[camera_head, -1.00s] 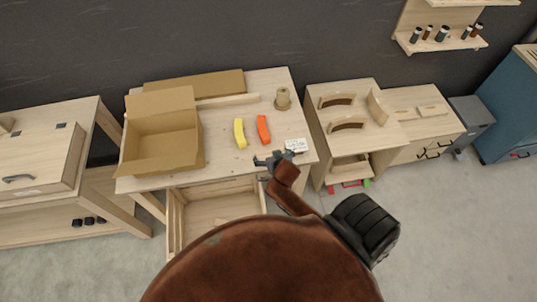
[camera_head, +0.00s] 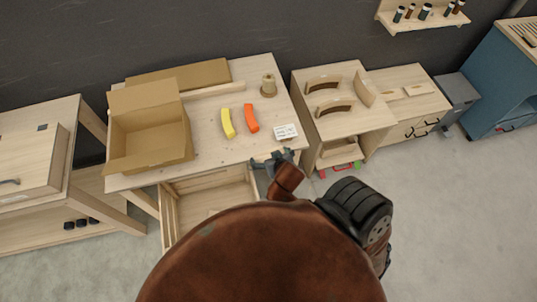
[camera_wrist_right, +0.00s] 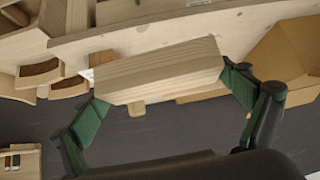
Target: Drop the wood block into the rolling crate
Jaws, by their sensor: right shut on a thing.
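The wood block (camera_wrist_right: 160,72) is a pale, long piece with visible grain. In the right wrist view it lies between the two green fingertips of my right gripper (camera_wrist_right: 166,96), which is shut on it. In the head view my right gripper (camera_head: 272,164) is by the table's front edge, right of the open wooden crate; the block cannot be made out there. The crate (camera_head: 208,201), which looks like the rolling crate, stands low under the table front, with its open top partly hidden by my brown arm. My left gripper is not in view.
The wooden table (camera_head: 200,158) holds an open cardboard box (camera_head: 150,150), a yellow piece (camera_head: 228,123), an orange piece (camera_head: 251,118), a white label (camera_head: 286,132) and a spool-like piece (camera_head: 268,86). A cabinet with curved forms (camera_head: 334,106) stands to the right.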

